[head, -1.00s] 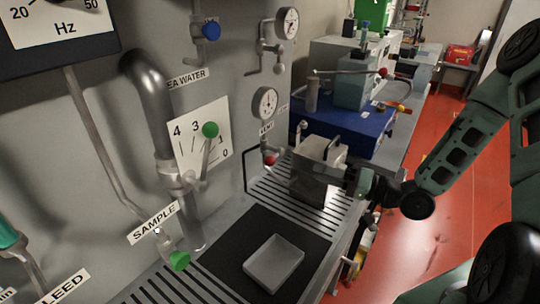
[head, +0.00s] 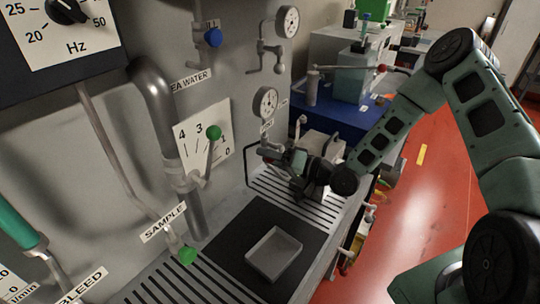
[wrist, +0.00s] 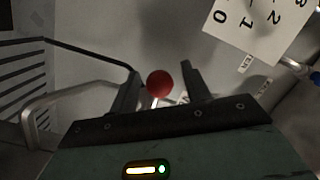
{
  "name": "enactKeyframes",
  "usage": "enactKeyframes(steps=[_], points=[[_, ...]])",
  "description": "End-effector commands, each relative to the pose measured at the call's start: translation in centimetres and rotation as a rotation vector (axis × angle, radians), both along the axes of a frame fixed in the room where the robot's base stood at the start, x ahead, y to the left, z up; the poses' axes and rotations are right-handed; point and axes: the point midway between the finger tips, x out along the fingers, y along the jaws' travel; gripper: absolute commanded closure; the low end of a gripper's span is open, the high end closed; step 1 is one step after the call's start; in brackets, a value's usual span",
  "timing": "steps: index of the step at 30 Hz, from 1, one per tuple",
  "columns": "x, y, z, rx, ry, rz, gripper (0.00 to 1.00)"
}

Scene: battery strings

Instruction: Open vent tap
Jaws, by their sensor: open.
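The vent tap's round red knob (wrist: 160,84) shows in the wrist view between my gripper's two dark fingers (wrist: 160,79), with a thin pale stem below it. The fingers are apart, one on each side, and no contact is visible. In the head view my gripper (head: 270,154) is at the panel, under the small gauge (head: 265,101) and the vent label (head: 267,127). There it hides the red knob, and its fingers are too small to make out clearly.
A dark bent rail (head: 247,172) stands just left of my gripper. A green-knobbed lever (head: 214,132) on a numbered plate and a thick grey pipe (head: 157,110) are further left. Below is a slatted bench with a dark mat and a shallow tray (head: 274,232).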

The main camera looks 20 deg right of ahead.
Motion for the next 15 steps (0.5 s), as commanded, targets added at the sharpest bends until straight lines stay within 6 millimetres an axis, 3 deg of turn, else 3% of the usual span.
enactKeyframes(steps=[5, 9, 10, 15], points=[[-0.01, -0.01, -0.04, 0.000, 0.000, 0.000, 0.53], [-0.01, -0.03, -0.03, -0.001, 0.001, -0.001, 0.92], [-0.01, -0.03, -0.03, -0.001, 0.001, -0.001, 0.96], [-0.02, -0.05, -0.07, -0.003, -0.001, 0.000, 0.96]])
